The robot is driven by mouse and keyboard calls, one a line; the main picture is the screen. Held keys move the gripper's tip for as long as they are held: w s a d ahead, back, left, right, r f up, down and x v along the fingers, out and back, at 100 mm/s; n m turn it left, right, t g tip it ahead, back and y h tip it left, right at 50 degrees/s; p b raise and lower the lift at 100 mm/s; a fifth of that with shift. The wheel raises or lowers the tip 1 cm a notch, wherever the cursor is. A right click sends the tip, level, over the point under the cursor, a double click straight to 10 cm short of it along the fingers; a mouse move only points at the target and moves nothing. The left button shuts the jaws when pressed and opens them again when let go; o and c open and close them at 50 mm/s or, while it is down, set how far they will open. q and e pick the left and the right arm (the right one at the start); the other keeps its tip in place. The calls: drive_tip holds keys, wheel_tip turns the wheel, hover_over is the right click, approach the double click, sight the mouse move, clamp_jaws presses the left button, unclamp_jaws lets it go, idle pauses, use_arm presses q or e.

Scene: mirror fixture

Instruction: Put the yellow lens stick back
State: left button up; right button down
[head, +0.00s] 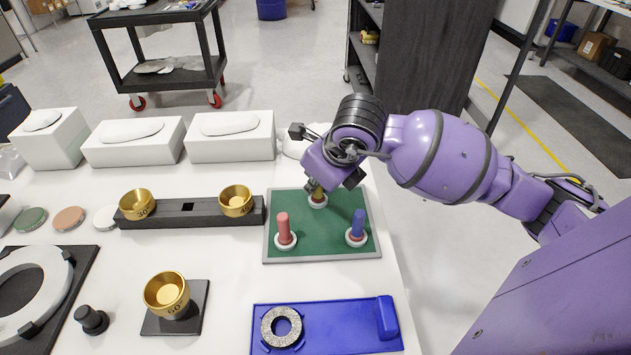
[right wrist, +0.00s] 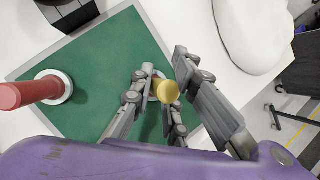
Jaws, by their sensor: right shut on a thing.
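The yellow lens stick (head: 317,194) stands at the back of the green mat (head: 320,228), at a white ring holder (head: 318,202). My right gripper (head: 319,184) comes down over it from above and is shut on it. In the right wrist view the stick's round yellow top (right wrist: 167,92) shows between the fingers (right wrist: 158,104). The fingers partly hide its lower part, so I cannot tell whether it is fully seated. A red stick (head: 283,226) and a blue stick (head: 358,225) stand upright in white rings on the same mat. My left gripper is not in view.
A black bar with two gold cups (head: 236,201) lies left of the mat. A blue tray (head: 340,325) with a grey ring is in front. White boxes (head: 231,138) stand behind. The table's right edge is close to the mat.

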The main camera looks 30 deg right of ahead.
drive_tip(key=c, duration=1.7)
unclamp_jaws()
drive_tip(key=v, duration=1.2)
